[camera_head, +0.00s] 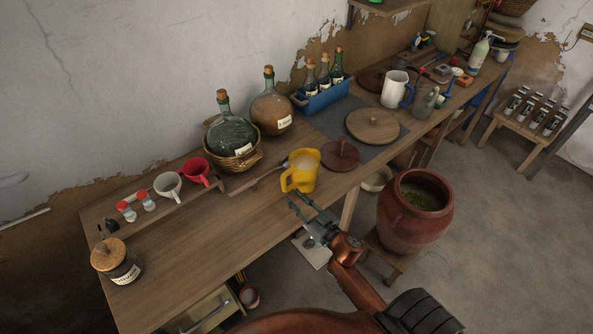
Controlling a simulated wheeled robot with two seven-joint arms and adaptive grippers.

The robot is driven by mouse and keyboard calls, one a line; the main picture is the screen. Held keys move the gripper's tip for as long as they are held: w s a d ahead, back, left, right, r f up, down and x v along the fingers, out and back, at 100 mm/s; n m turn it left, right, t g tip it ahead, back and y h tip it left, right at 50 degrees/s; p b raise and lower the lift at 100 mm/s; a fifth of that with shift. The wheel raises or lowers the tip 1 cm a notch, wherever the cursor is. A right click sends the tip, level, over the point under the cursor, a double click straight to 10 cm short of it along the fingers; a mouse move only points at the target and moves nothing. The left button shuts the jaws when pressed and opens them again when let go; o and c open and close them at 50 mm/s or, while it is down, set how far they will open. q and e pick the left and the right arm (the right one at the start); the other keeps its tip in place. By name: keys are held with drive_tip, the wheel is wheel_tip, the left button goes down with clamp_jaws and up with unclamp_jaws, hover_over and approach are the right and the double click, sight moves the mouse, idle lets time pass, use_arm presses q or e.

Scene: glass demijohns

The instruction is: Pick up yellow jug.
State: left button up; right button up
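The yellow jug (307,177) stands upright on the wooden table, near its front edge. Its handle faces left and toward the front, and its top opening is visible. My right gripper (295,197) is just in front of the jug, with its fingers pointing toward the jug's lower handle side. The two fingers are apart with nothing between them. I cannot tell whether a fingertip touches the jug. My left gripper is out of view.
A wooden utensil (258,183) lies left of the jug and a dark red lid (340,156) lies right of it. Behind are a demijohn in a basket (232,136) and a brown demijohn (270,106). A clay pot (414,212) stands at right.

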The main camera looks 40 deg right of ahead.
sight(286, 188)
drive_tip(key=shift+w, duration=0.55)
drive_tip(key=shift+w+r, duration=0.1)
drive_tip(key=shift+w, duration=0.25)
drive_tip(key=shift+w+r, duration=0.1)
drive_tip(key=shift+w, duration=0.7)
drive_tip(key=w, duration=0.2)
drive_tip(key=shift+w+a, duration=0.1)
drive_tip(key=shift+w, duration=0.8)
drive_tip(key=shift+a, duration=0.1)
drive_tip(key=shift+c, duration=0.2)
drive_tip(key=c, duration=0.3)
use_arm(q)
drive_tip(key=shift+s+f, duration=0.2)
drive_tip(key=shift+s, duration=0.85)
use_arm(e)
clamp_jaws()
